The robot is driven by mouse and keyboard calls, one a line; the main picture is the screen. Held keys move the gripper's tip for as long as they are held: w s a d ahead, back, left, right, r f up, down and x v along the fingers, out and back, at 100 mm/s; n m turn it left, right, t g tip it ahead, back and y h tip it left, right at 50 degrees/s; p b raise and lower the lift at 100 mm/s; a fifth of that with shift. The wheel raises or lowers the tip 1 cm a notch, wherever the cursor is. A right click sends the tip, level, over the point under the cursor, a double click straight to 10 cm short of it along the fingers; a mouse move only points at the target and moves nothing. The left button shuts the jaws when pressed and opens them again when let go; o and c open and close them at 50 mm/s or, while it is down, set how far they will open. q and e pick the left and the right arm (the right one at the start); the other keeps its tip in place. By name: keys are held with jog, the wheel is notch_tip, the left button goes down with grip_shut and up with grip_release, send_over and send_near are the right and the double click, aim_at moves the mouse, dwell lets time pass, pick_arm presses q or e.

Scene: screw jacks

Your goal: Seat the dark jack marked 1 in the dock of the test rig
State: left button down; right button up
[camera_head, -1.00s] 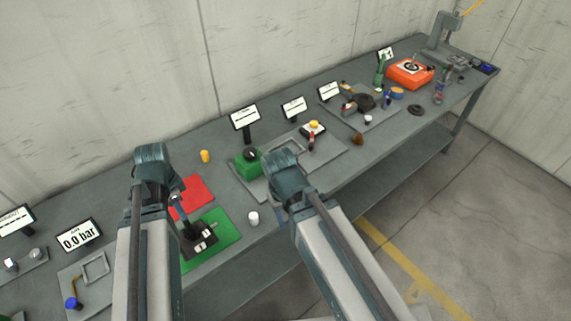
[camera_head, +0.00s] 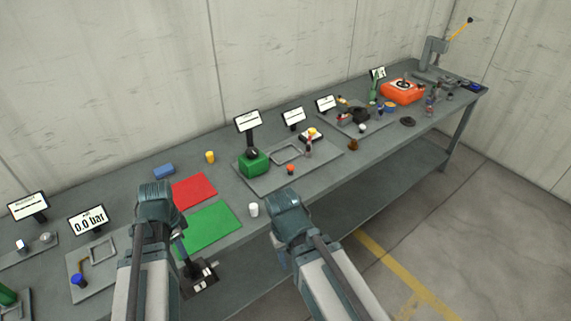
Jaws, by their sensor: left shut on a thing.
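The dark jack (camera_head: 200,284) has white labels; their marks are too small to read for certain. My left gripper (camera_head: 180,246) is shut on it, with the jaws largely hidden by my own wrist. In the picture the jack shows below the green mat, by the table's front edge, apart from the mat. A grey plate (camera_head: 78,262) with a raised square frame (camera_head: 103,250), a blue knob (camera_head: 78,280) and a 0.0 bar display (camera_head: 88,219) lies to the left; the frame looks empty. My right gripper (camera_head: 279,258) is by the front edge; its fingers are not clear.
A green mat (camera_head: 208,229) and a red mat (camera_head: 194,191) lie bare. A white cup (camera_head: 254,210), yellow piece (camera_head: 210,157) and blue block (camera_head: 164,171) stand nearby. A tray (camera_head: 325,156) with a green box (camera_head: 254,163) and another square frame (camera_head: 287,152) lies to the right.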

aim_at(191, 273)
pick_arm(q)
jog(key=f+b, duration=0.6)
jog(key=s+f+b, duration=0.1)
jog(key=f+b, duration=0.2)
jog(key=shift+f, duration=0.35)
jog(key=shift+w, duration=0.1)
